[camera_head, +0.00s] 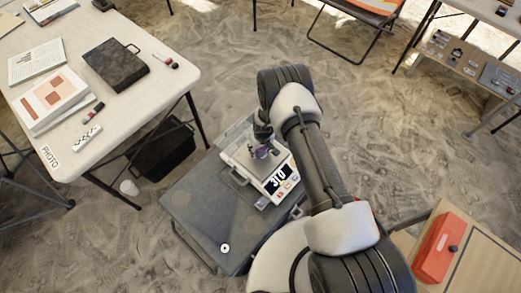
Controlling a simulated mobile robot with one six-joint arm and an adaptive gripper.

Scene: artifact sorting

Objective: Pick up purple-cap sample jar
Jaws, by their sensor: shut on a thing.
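The purple-cap sample jar (263,154) is a small purple spot at the pan of a white scale (284,182) with a dark display. My gripper (262,144) reaches down from above and is shut on the jar. The gripper and arm hide most of the jar, so only a little purple shows under the fingers. I cannot tell whether the jar touches the pan or hangs just above it.
The scale stands on a grey folding table (205,200), with a small white ring (225,248) near its front. A white table (150,100) at left holds a black case (116,64), papers and markers. A red box (437,250) sits at lower right. Sandy floor is open behind.

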